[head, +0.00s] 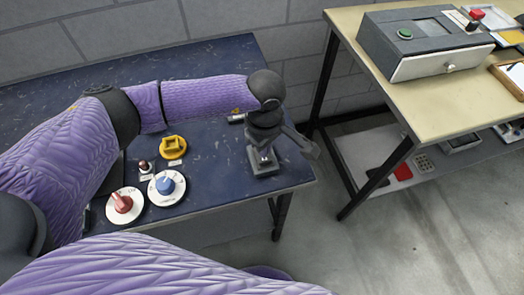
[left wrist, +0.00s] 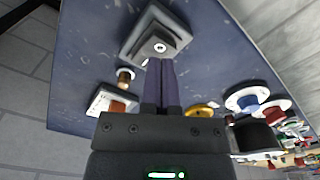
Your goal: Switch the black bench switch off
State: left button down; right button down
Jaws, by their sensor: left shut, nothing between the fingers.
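The black bench switch (head: 264,172) is a dark grey, square-based unit near the right end of the blue bench in the head view. In the left wrist view the switch (left wrist: 138,42) shows a stepped block with a pale round mark on top. My left gripper (head: 263,150) is directly above it, pointing down, and hides part of its top. In the left wrist view its fingers (left wrist: 160,66) are together, with the tips at the edge of the block. I cannot tell whether they touch it. My right gripper is not in view.
A tan table (head: 400,80) with a grey drawer box (head: 420,45) stands to the right, beyond a floor gap.

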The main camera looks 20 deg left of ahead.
pick_arm(q)
jog(key=shift+f+b, duration=1.05)
jog(key=shift+f, duration=0.2)
dwell(0.7)
jog(key=shift+r, duration=0.1)
notch_tip(320, 180, up, 7)
jog(key=p, duration=0.5)
